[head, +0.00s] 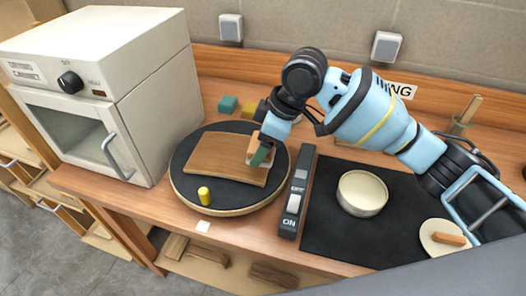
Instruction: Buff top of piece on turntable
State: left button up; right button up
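The piece, a brown bent wooden sheet (215,158), lies on the round black-topped turntable (183,183). My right arm reaches in from the right, and its gripper (262,148) points down over the right end of the piece. The gripper appears shut on a small block with a green face (261,156). The block is at the piece's right end; whether it touches the surface is hard to tell. My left gripper is not in view.
A black mat (330,235) holds a cream bowl (362,192) and a round dish (430,242) with a brown stick. Coloured blocks (228,104) sit behind.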

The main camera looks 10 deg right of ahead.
jog(key=shift+r, duration=1.35)
